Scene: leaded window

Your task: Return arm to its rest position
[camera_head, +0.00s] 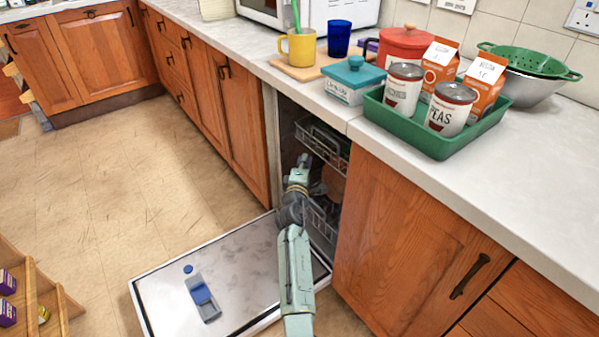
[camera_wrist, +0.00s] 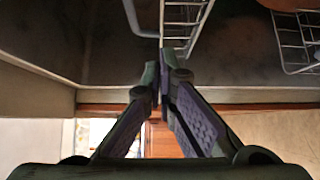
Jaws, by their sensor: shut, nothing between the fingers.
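My arm reaches down to the open dishwasher under the counter. In the wrist view my gripper (camera_wrist: 163,80) is shut, its fingertips together with nothing between them. The gripper end is near the dishwasher opening in the head view, and its fingers are hard to make out there. The dishwasher door (camera_head: 245,267) is folded down flat in front of the opening. Wire racks (camera_head: 322,140) show inside the dishwasher, and rack wires (camera_wrist: 185,22) also show beyond the fingertips in the wrist view. Whether the gripper touches a rack cannot be told.
A blue and grey dispenser-like part (camera_head: 203,294) shows on the door's inner face. The counter (camera_head: 470,190) above holds a green tray (camera_head: 437,148) with tins and cartons, a red pot (camera_head: 404,45) and mugs. Wooden cabinets (camera_head: 412,245) flank the opening. Open floor (camera_head: 120,190) lies left.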

